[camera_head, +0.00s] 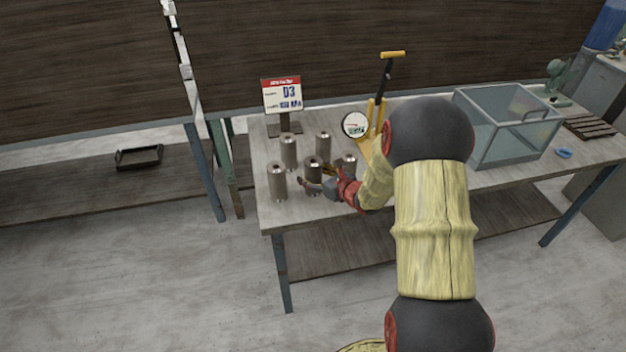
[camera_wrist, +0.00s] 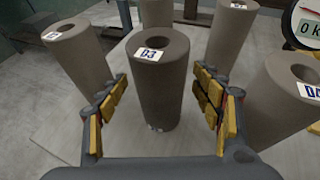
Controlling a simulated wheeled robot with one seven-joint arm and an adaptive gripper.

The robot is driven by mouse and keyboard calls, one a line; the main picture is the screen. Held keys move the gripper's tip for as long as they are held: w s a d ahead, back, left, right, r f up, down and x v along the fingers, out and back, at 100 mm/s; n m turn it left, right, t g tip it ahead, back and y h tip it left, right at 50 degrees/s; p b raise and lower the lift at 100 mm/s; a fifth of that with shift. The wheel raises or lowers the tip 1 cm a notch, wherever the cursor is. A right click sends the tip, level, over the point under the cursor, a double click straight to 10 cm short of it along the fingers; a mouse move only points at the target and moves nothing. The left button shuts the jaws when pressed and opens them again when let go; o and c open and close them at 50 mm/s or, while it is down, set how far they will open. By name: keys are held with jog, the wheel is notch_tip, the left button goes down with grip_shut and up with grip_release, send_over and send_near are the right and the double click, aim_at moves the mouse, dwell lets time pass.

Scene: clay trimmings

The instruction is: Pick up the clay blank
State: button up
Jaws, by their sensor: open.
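The clay blank labelled D3 is a grey-brown upright cylinder with a round hole in its top. This blank (camera_wrist: 160,88) stands on the table between the spread fingers of my gripper (camera_wrist: 158,108) in the wrist view, with a gap visible on both sides. In the head view the blank (camera_head: 312,164) stands amid the group, partly hidden by my gripper (camera_head: 317,181). My gripper is open and holds nothing.
Similar blanks stand close around: one at left (camera_wrist: 76,55), one at right (camera_wrist: 283,100), one behind at right (camera_wrist: 231,32). A dial scale (camera_head: 355,124), a yellow-handled tool (camera_head: 386,80) and a clear-walled box (camera_head: 505,125) stand farther right. The table's front edge is near.

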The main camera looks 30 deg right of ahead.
jog(key=shift+w+f, duration=0.15)
jog(key=shift+w, duration=0.2)
jog(key=shift+c, duration=0.9)
jog(key=c, duration=1.5)
grip_shut()
